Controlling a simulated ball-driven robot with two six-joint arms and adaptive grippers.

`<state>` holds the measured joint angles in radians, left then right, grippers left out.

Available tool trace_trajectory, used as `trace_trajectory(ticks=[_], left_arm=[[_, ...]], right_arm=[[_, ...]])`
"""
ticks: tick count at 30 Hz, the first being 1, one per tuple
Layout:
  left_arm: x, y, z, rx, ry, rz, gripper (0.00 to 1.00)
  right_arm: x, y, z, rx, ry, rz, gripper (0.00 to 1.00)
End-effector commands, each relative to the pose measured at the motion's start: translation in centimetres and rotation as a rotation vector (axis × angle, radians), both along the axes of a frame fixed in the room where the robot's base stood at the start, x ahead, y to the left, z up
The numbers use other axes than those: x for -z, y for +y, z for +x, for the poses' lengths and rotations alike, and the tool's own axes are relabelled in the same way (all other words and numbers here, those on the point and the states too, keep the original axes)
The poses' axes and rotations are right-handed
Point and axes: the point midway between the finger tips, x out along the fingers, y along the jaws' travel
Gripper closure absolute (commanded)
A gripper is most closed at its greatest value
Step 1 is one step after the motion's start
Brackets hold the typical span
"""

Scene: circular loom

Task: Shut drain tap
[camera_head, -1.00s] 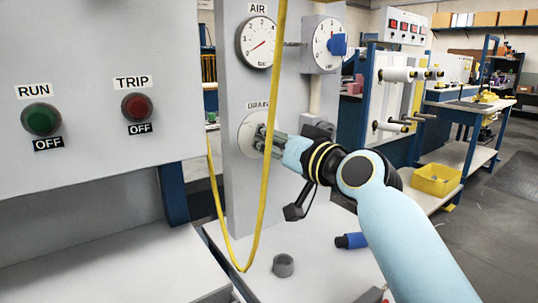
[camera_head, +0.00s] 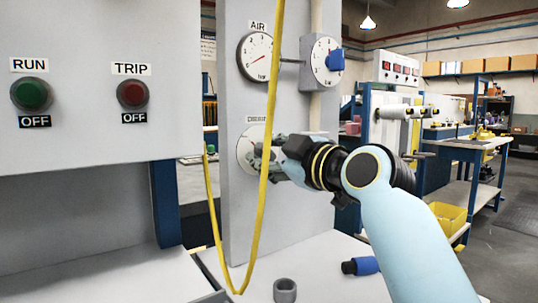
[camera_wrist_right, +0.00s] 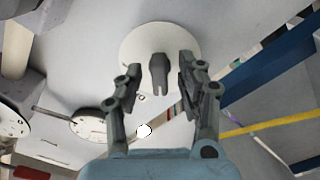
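The drain tap shows in the right wrist view as a grey forked handle (camera_wrist_right: 158,72) on a round white plate (camera_wrist_right: 133,47). In the head view, the plate (camera_head: 243,150) sits on the grey panel under the DRAIN label, and my right gripper hides the handle. My right gripper (camera_head: 262,158) is at the plate. In the wrist view, its two fingers (camera_wrist_right: 160,80) are spread on either side of the handle, with a visible gap on each side. Its jaws hold nothing. My left gripper is not in view.
A yellow hose (camera_head: 263,190) hangs in a loop in front of the panel, crossing near my right gripper in the picture. Above are an AIR gauge (camera_head: 256,57) and a dial with a blue knob (camera_head: 335,60). A grey ring (camera_head: 285,290) and blue cylinder (camera_head: 362,266) lie on the bench.

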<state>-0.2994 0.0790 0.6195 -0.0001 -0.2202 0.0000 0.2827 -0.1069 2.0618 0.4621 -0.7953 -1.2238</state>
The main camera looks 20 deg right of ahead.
Motion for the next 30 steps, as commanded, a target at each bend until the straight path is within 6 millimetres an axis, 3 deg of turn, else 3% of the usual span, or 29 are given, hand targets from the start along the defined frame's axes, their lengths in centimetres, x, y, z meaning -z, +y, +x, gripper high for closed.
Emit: trace_trajectory(ticks=[5,15,30], left_arm=[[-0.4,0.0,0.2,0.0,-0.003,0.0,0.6],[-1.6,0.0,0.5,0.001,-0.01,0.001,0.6],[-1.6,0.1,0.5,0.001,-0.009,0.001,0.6]], right_arm=[[0.0,-0.4,-1.0,0.001,0.001,-0.001,0.62],[-0.1,-2.2,-6.0,0.001,-0.001,-0.001,0.62],[0.0,-2.4,-6.6,0.0,-0.001,0.002,0.62]])
